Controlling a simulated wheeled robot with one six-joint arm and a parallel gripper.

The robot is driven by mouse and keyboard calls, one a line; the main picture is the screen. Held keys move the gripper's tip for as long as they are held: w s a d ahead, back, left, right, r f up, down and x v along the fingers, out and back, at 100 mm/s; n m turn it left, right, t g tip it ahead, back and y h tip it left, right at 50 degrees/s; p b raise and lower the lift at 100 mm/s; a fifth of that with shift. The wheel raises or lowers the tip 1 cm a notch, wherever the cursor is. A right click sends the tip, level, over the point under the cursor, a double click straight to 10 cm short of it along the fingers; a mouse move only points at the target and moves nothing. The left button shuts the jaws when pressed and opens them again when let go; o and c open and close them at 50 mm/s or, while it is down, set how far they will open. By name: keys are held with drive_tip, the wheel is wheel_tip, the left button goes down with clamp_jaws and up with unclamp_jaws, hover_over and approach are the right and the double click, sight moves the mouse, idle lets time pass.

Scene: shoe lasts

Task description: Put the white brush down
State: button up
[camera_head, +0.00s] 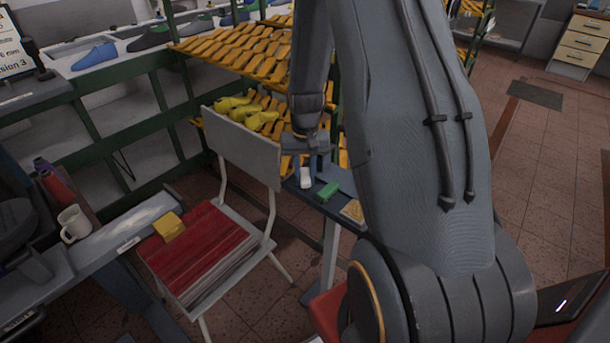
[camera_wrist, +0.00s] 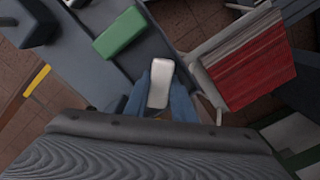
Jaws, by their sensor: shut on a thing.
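The white brush (camera_head: 306,177) is a small pale block between the fingers of my gripper (camera_head: 305,172). In the wrist view the white brush (camera_wrist: 160,83) sits between the two blue-grey fingers of my gripper (camera_wrist: 160,92), which are shut on it. The gripper points down over the narrow grey bench (camera_head: 338,208). I cannot tell whether the brush touches the bench top. My own arm hides part of the bench on the right.
A green block (camera_head: 327,192) lies on the bench beside the brush, with a tan piece (camera_head: 352,211) farther right. A chair (camera_head: 245,150) with a red stack (camera_head: 205,250) stands left. Racks of yellow shoe lasts (camera_head: 240,45) stand behind.

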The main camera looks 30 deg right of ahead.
sight(305, 175)
drive_tip(key=shift+f, duration=0.1)
drive_tip(key=o, duration=1)
drive_tip(key=shift+c, duration=0.2)
wheel_tip(305, 175, up, 12)
drive_tip(key=b, duration=0.3)
drive_tip(key=s+a+n+t, duration=0.1)
drive_tip(key=s+a+n, duration=0.4)
drive_tip(key=s+a, duration=1)
drive_tip(key=shift+r, duration=0.25)
drive_tip(key=shift+s, duration=0.1)
